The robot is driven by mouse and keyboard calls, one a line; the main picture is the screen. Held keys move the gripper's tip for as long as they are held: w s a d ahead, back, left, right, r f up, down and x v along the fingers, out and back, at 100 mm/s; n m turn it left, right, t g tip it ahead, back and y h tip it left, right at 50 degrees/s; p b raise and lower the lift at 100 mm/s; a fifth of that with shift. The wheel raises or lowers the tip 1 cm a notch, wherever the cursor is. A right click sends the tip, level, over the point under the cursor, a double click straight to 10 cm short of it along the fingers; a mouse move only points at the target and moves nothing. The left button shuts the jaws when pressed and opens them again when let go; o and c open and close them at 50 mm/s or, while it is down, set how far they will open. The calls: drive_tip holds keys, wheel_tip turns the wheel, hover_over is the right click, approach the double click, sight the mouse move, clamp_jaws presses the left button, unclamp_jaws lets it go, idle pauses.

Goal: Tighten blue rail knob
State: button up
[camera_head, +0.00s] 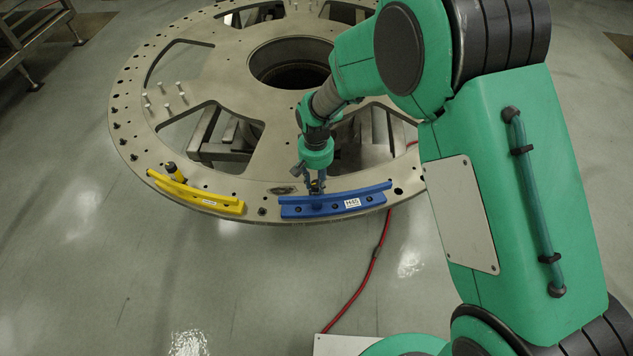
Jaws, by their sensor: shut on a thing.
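The blue rail (362,197) lies along the front rim of the round metal turret plate (255,190), with a white label on its right part. My gripper (316,186) points down at the left-middle part of the blue rail. Its fingers are shut on the blue rail's knob, which is mostly hidden between and behind them. I cannot tell how far the knob is turned.
A yellow rail (207,199) with a dark, yellow-banded knob (175,172) lies on the rim to the left. Several upright pins (165,95) stand on the plate's left side. A red cable (375,258) runs along the floor. The floor in front left is clear.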

sight(316, 183)
drive_tip(key=shift+m, duration=0.8)
drive_tip(key=o, duration=1.1)
drive_tip(key=shift+o, duration=0.2)
drive_tip(key=shift+r, duration=0.1)
wheel_tip(316, 183, up, 12)
drive_tip(key=shift+a, duration=0.1)
